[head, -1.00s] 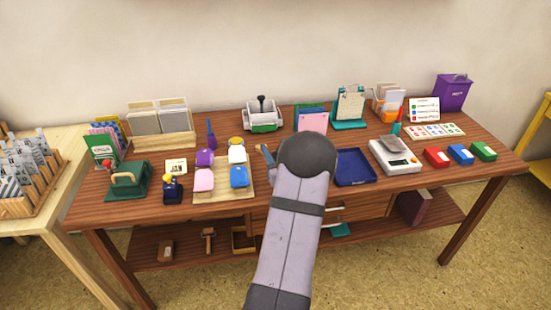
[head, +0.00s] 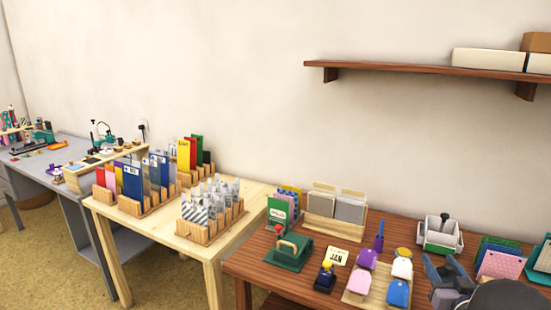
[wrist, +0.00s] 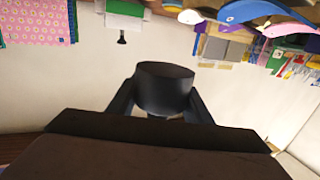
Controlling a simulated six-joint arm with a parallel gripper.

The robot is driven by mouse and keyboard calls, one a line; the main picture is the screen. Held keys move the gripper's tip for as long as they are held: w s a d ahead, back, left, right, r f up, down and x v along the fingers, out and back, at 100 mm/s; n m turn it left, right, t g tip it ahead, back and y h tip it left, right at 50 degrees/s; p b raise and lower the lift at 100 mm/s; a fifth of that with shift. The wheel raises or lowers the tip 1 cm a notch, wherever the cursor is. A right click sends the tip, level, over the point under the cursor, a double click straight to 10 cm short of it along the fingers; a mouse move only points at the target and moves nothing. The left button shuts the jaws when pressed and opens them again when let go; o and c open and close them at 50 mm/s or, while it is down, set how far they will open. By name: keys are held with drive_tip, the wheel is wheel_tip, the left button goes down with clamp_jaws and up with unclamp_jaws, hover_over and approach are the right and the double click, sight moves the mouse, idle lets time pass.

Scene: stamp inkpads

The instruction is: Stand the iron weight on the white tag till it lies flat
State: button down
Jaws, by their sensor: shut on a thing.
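A dark, blunt cylinder, which I take to be the iron weight (wrist: 165,76), is held between the two dark fingers of my gripper (wrist: 164,100) in the wrist view.
A green press (head: 289,254) stands left of the card, and a dark blue stamp (head: 325,278) in front of it. A wooden card rack (head: 322,228) stands behind.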

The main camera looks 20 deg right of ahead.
drive_tip(key=a+f+n+g+y, duration=0.2)
drive_tip(key=a+f+n+y, duration=0.4)
drive_tip(key=a, duration=0.9)
drive_tip(key=a+f+n+g+y, duration=0.25)
drive_tip(key=a+n+y, duration=0.4)
drive_tip(key=a, duration=0.95)
drive_tip(key=a+f+n+g+y, duration=0.1)
drive_tip(key=a+f+n+y, duration=0.2)
drive_tip(key=a+f+y, duration=0.85)
drive_tip(key=a+r+h+p, duration=0.2)
drive_tip(key=a+r+p, duration=0.2)
drive_tip(key=r+p, duration=1.2)
drive_tip(key=shift+s+r+h, duration=0.2)
drive_tip(key=shift+r+h, duration=0.1)
drive_tip(key=shift+r, duration=0.1)
drive_tip(key=shift+n, duration=0.25)
